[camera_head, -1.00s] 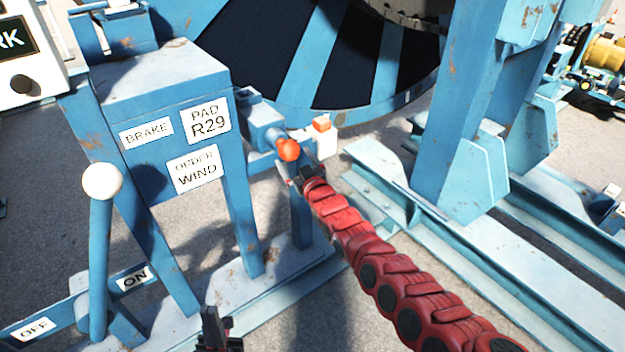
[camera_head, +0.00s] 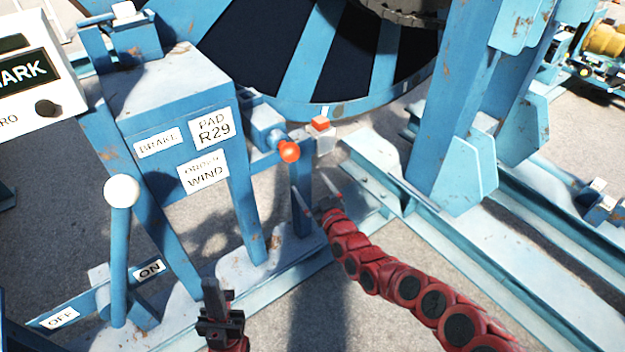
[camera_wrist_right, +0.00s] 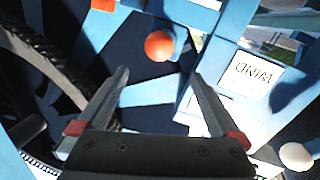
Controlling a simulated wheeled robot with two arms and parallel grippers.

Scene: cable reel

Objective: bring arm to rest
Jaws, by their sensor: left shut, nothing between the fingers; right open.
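My right gripper (camera_head: 318,198) is at the end of the red segmented arm, in the middle of the head view. Its two fingers are spread and empty, below and a little right of the orange knob (camera_head: 289,151). In the right wrist view the open fingers (camera_wrist_right: 160,95) show with nothing between them, and the orange knob (camera_wrist_right: 159,46) lies beyond them. My left gripper (camera_head: 213,292) is at the bottom of the head view, pointing up, shut and empty. It is right of the brake lever (camera_head: 121,250) and apart from it.
The blue brake stand (camera_head: 165,90) with labels is at the left. The lever's white ball (camera_head: 121,190) stands above the OFF and ON plate (camera_head: 150,271). The large blue reel (camera_head: 300,60) is behind. Blue frame posts (camera_head: 450,130) and rails are at the right.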

